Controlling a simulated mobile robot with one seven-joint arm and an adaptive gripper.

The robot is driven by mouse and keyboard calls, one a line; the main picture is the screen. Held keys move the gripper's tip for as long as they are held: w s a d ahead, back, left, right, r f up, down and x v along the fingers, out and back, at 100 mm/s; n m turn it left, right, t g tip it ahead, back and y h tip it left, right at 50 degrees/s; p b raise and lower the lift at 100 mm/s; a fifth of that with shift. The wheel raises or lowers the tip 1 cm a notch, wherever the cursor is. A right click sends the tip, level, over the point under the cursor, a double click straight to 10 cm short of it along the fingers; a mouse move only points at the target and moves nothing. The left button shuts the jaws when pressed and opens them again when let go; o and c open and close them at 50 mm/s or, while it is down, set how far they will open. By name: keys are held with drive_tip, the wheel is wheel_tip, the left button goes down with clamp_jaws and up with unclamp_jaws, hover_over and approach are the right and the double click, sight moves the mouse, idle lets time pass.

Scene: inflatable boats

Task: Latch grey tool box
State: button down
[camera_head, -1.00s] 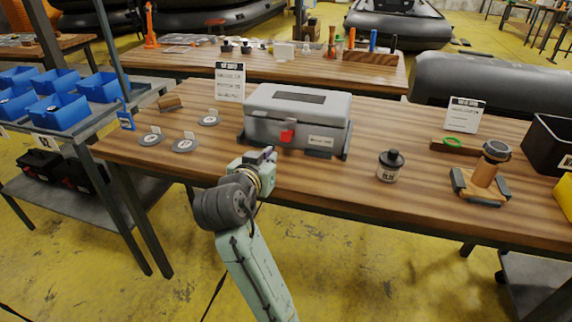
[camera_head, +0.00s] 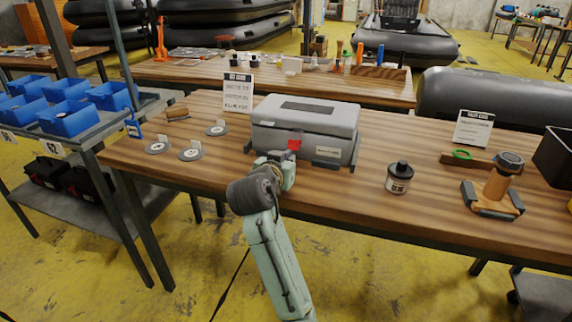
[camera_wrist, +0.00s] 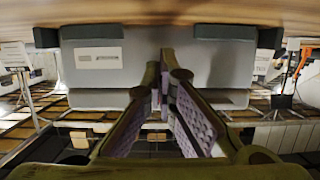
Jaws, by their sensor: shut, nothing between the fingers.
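The grey tool box (camera_head: 305,125) stands on the wooden table with its lid down. Its red latch (camera_head: 294,145) shows on the front face, just above my gripper. The lower part of the latch is hard to make out. My gripper (camera_head: 279,158) is at the box's front, close to the latch; I cannot tell whether it touches. In the wrist view, which looks upside down, my gripper's fingertips (camera_wrist: 164,62) meet, with nothing between them, in front of the middle of the tool box (camera_wrist: 222,72). The latch is hidden there.
Several round grey discs (camera_head: 190,154) lie left of the box. A sign (camera_head: 237,92) stands behind the box's left side. The table between box and jar is clear.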

drive_tip(key=shift+w+d+f, duration=0.2)
drive_tip(key=shift+d+f, duration=0.05)
drive_tip(key=shift+d+r, duration=0.1)
drive_tip(key=shift+d, duration=0.15)
idle(0.4)
drive_tip(key=shift+s+a+r+p, duration=0.1)
drive_tip(key=shift+s+r+p, duration=0.1)
drive_tip(key=shift+s+p, duration=0.25)
drive_tip(key=shift+a+r+p+v, duration=0.1)
drive_tip(key=shift+p+v, duration=0.45)
drive_tip(key=shift+v, duration=1.35)
drive_tip(key=shift+a+r+p+v, duration=0.15)
drive_tip(key=shift+p+v, duration=0.35)
drive_tip(key=shift+v, duration=1.4)
drive_tip(key=shift+w+f, duration=0.1)
drive_tip(key=shift+w, duration=0.05)
